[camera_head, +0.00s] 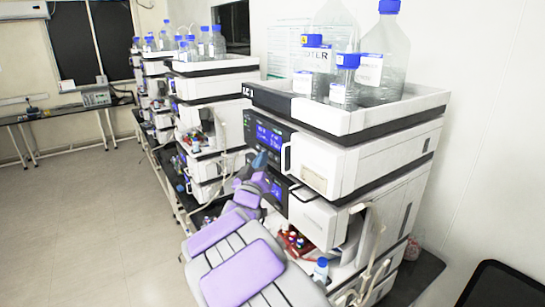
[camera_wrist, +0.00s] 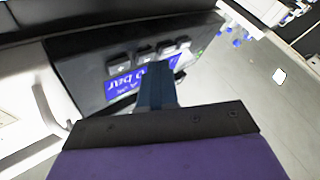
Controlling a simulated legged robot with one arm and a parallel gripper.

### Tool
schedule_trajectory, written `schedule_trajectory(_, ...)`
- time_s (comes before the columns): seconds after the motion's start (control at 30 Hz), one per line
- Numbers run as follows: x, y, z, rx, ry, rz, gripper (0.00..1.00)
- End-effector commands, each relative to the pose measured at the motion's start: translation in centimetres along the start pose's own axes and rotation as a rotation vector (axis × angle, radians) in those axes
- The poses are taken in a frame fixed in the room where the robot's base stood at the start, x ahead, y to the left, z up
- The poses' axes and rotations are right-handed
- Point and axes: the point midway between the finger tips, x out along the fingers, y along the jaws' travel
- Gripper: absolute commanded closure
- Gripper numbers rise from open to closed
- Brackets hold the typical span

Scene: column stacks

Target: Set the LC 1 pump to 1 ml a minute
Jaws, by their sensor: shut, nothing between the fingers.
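The LC 1 stack stands at the right in the head view, with its label (camera_head: 249,91) on the top tray's front edge. Its upper module, the pump, has a dark front panel (camera_head: 250,122) with a lit blue display (camera_head: 268,137). My gripper (camera_head: 260,160) is shut and empty, its blue fingers just below that display. In the wrist view the fingers (camera_wrist: 158,70) point at a row of dark buttons (camera_wrist: 145,55) and cover part of the blue display (camera_wrist: 125,92). The display text is rotated; "bar" shows, but no flow value is readable. Touching or apart, I cannot tell.
A lower module has another blue display (camera_head: 276,190). Glass bottles (camera_head: 383,60) stand in the top tray (camera_head: 345,115). More stacks (camera_head: 215,85) line the wall behind. The floor (camera_head: 85,215) at left is clear.

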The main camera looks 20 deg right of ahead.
Motion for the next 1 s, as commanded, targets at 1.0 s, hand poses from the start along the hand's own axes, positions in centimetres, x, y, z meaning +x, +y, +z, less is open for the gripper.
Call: schedule_trajectory(1.0,0.05,0.01,0.00,0.000,0.001,0.000,1.00)
